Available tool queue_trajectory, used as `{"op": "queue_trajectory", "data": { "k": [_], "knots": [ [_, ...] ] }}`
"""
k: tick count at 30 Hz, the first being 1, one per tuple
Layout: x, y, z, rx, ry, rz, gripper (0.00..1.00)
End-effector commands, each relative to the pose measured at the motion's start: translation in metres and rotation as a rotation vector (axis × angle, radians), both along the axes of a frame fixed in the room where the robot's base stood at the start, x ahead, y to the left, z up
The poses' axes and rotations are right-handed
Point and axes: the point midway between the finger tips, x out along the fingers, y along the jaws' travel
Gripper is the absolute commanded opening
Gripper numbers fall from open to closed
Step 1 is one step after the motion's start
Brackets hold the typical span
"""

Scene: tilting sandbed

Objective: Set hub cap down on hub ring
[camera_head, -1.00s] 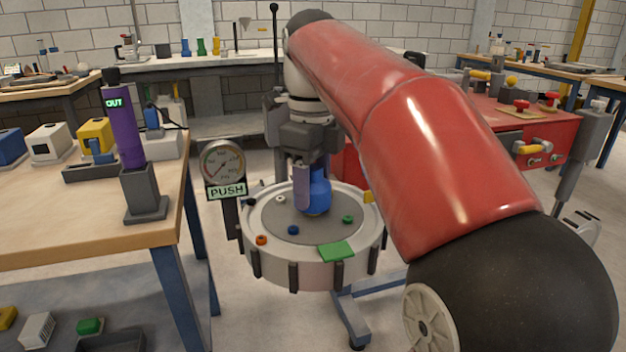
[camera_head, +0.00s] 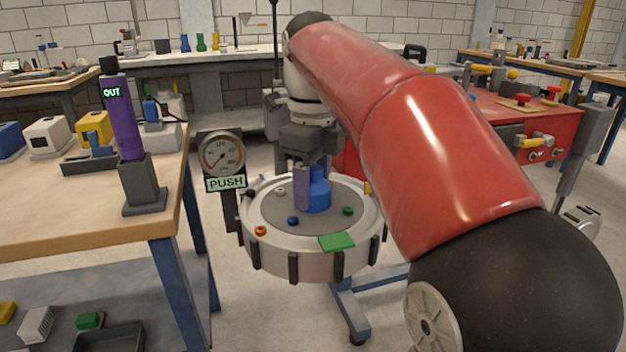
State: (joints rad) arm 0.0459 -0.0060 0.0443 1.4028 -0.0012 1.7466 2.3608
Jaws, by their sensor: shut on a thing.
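My gripper (camera_head: 312,178) points down over the round grey sandbed (camera_head: 290,262), its fingers shut on a blue piece (camera_head: 319,194). The blue piece is at the middle of the bed, its lower end at or just above the surface; I cannot tell whether it touches. I cannot tell for sure that this blue piece is the hub cap. The hub ring cannot be made out; the gripper and blue piece cover the bed's centre.
A green square (camera_head: 336,242) and small coloured pegs, such as an orange one (camera_head: 260,231), lie around the bed's top. A gauge with a PUSH sign (camera_head: 226,184) stands at its left. A wooden bench (camera_head: 90,215) is further left, a red cabinet (camera_head: 510,125) at right.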

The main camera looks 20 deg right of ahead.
Motion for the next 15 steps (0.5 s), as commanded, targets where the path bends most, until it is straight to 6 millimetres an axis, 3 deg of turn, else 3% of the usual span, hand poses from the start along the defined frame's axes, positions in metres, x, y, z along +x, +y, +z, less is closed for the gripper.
{"op": "queue_trajectory", "data": {
  "k": [7, 8, 13, 15],
  "knots": [
    [0.0, 0.0, -0.0005, 0.0, 0.0, 0.0, 0.28],
    [0.0, 0.0, -0.0004, 0.0, 0.0, 0.0, 0.53],
    [0.0, 0.0, -0.0004, 0.0, 0.0, 0.0, 0.76],
    [0.0001, 0.0001, -0.0004, 0.0, 0.0, 0.0, 0.77]
  ]
}}
